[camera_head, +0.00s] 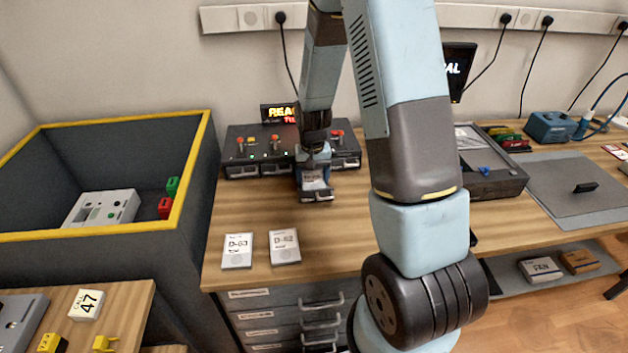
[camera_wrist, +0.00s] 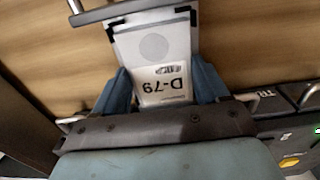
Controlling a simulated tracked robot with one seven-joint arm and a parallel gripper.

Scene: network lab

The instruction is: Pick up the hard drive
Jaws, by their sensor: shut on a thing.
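A hard drive labelled D-79 (camera_wrist: 158,45) lies flat, white label up, between the two blue fingers of my gripper (camera_wrist: 162,82) in the wrist view. The fingers are shut on its sides. Black corner pieces and a grey handle bar (camera_wrist: 135,10) show at its far end, as of a pulled-out tray. In the head view my gripper (camera_head: 314,171) is at the front of the dark drive unit (camera_head: 245,155), with the drive (camera_head: 315,182) under it. I cannot tell whether the drive is lifted clear of the tray.
Two more drives, D-63 (camera_head: 238,249) and D-62 (camera_head: 285,245), lie on the wooden bench (camera_head: 340,235). A deep grey bin with a yellow rim (camera_head: 100,122) stands left. An open dark case (camera_head: 490,185) and a grey mat (camera_head: 570,190) are right. The front middle of the bench is clear.

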